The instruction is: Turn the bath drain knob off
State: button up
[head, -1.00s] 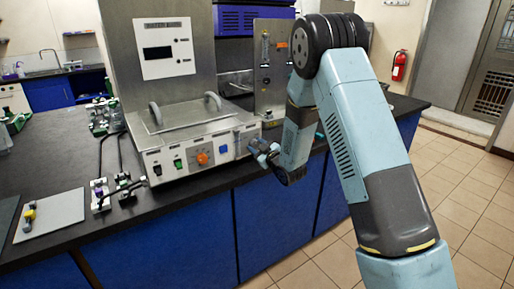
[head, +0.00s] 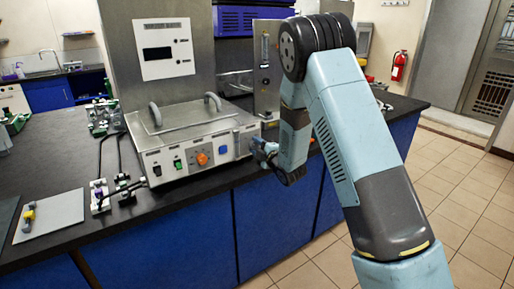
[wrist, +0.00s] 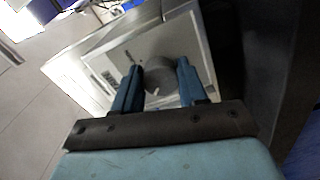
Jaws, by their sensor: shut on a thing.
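The water bath (head: 185,140) is a steel box with a sloped lid on the dark bench. My gripper (head: 262,150) is at the right end of its front panel in the head view. In the wrist view the grey round drain knob (wrist: 161,80) sits on a light plate with small markings. My gripper (wrist: 160,85) has its blue fingers on either side of the knob, shut on it. In the head view the gripper hides the knob.
An orange knob (head: 202,159) and coloured switches sit further left on the same panel. A grey mat (head: 55,215) with a small yellow-and-grey item lies at the bench's left. Tiled floor (head: 450,180) is open to the right.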

jog(key=shift+s+f+n, duration=0.1)
jog(key=shift+f+n, duration=0.1)
jog(key=shift+n, duration=0.2)
jog(key=o, duration=1.1)
jog(key=shift+r, duration=0.1)
jog(key=shift+c, duration=0.2)
jog(key=v, duration=1.3)
jog(key=shift+s+d, duration=0.2)
jog(key=shift+d, duration=0.1)
